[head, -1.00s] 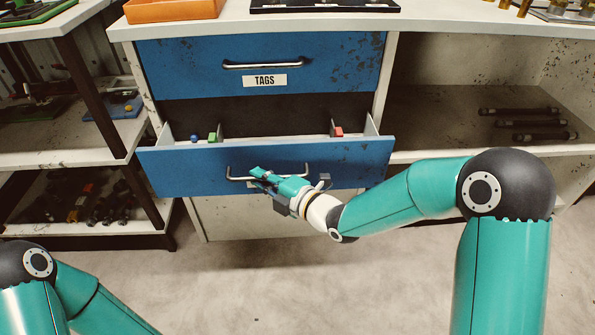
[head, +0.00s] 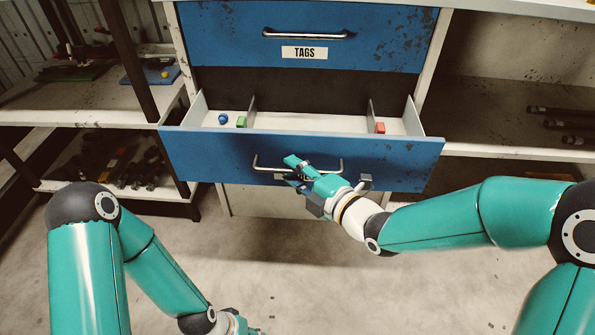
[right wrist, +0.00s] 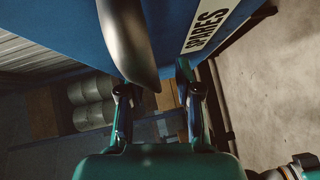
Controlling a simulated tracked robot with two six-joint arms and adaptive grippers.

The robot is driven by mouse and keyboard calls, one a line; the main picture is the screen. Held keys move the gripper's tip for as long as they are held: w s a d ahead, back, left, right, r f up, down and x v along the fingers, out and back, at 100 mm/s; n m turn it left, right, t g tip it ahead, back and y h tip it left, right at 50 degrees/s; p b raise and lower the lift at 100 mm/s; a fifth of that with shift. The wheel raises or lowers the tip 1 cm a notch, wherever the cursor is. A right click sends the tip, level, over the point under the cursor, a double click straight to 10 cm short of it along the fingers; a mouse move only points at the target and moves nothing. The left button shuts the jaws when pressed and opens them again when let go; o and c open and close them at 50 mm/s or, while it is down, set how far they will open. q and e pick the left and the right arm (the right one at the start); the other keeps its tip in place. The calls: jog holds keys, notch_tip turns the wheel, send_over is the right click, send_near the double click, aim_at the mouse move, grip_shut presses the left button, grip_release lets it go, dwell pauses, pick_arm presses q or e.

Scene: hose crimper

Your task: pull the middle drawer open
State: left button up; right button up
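The middle drawer (head: 390,160) of the blue cabinet stands pulled out, its inside in view. Its bar handle (head: 333,170) is on the front. My right gripper (head: 292,172) is at the handle's middle. In the right wrist view, the bar (right wrist: 128,40) covers the tip of one finger of the right gripper (right wrist: 155,95). The other finger stands apart, with a gap to the bar. That view also shows the drawer front's SPARES label (right wrist: 205,22). My left gripper (head: 238,324) is low, cut by the bottom edge; its fingers are unclear.
The drawer holds a blue ball (head: 223,119), a green block (head: 241,122) and a red block (head: 380,128) between dividers. The TAGS drawer (head: 225,35) above is shut. Shelves stand left and right. The floor (head: 300,270) in front is clear.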

jog(key=shift+a+r, duration=0.1)
jog(key=shift+r, duration=0.05)
jog(key=shift+s, duration=0.1)
jog(key=v, duration=1.1)
jog(key=shift+s+d, duration=0.2)
jog(key=shift+d, duration=0.15)
